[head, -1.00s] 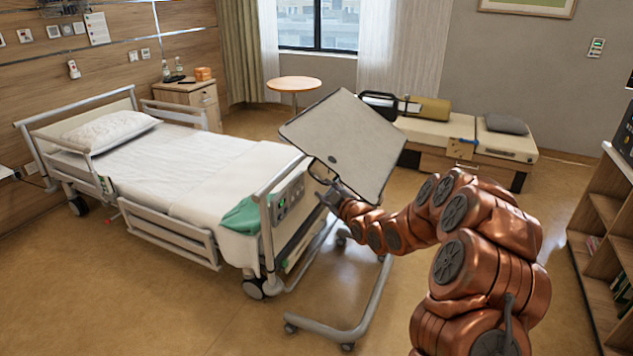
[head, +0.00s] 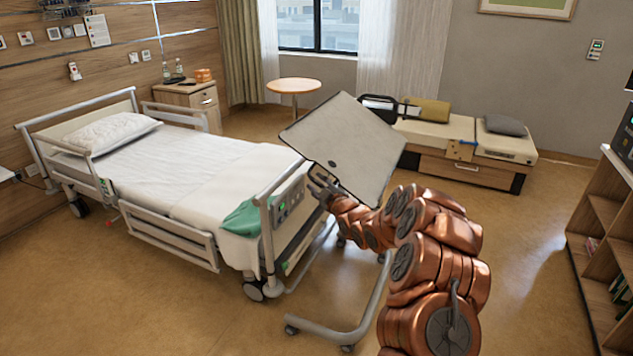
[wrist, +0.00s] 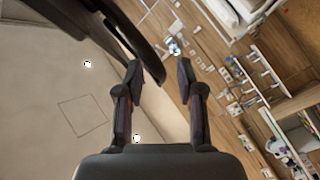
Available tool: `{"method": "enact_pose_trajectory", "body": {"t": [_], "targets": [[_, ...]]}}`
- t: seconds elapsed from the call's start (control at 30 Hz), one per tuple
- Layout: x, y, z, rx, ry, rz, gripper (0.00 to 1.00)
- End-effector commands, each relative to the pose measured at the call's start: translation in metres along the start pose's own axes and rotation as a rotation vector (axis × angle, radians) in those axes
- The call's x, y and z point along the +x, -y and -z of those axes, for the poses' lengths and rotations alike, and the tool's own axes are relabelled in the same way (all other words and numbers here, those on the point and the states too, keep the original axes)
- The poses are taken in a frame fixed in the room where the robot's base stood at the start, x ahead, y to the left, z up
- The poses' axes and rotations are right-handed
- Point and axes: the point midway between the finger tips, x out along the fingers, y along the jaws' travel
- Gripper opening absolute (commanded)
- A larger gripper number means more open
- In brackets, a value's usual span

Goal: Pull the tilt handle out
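The overbed table's pale top (head: 350,140) is steeply tilted beyond the bed's foot end in the head view. A dark curved bar (wrist: 145,62), which looks like the tilt handle, crosses the upper left of the wrist view. It comes down close to my left fingertip. My gripper (head: 317,180) is at the lower left edge of the tabletop; it also shows in the wrist view (wrist: 160,72). Its fingers are apart, with nothing visibly held between them. The bar appears beside or beyond the fingers; I cannot tell whether they touch. In the head view my gripper largely hides the handle.
The bed (head: 200,180) stands left of my gripper, its foot panel (head: 288,208) close by. A green cloth (head: 241,217) hangs there. The table's wheeled base (head: 350,325) is on the floor below. A bench (head: 435,130) and round table (head: 293,86) stand behind.

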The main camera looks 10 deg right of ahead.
Motion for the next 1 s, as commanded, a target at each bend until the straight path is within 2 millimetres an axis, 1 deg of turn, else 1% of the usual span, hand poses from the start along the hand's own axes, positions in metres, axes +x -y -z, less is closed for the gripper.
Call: {"method": "enact_pose_trajectory", "body": {"t": [0.1,0.2,0.5,0.57,0.87,1.0], "targets": [[0.0068,0.0007,0.0005,-0.001,0.000,0.001,0.37],[0.0095,-0.0002,0.0004,-0.001,0.000,0.000,0.37],[0.0105,-0.0001,0.0003,-0.001,0.000,0.000,0.37],[0.0104,-0.0001,0.0004,-0.001,0.000,0.000,0.32],[0.0104,-0.0001,0.0004,-0.001,0.000,0.000,0.01],[0.0103,0.0000,0.0004,-0.001,0.000,0.000,0.00]]}}
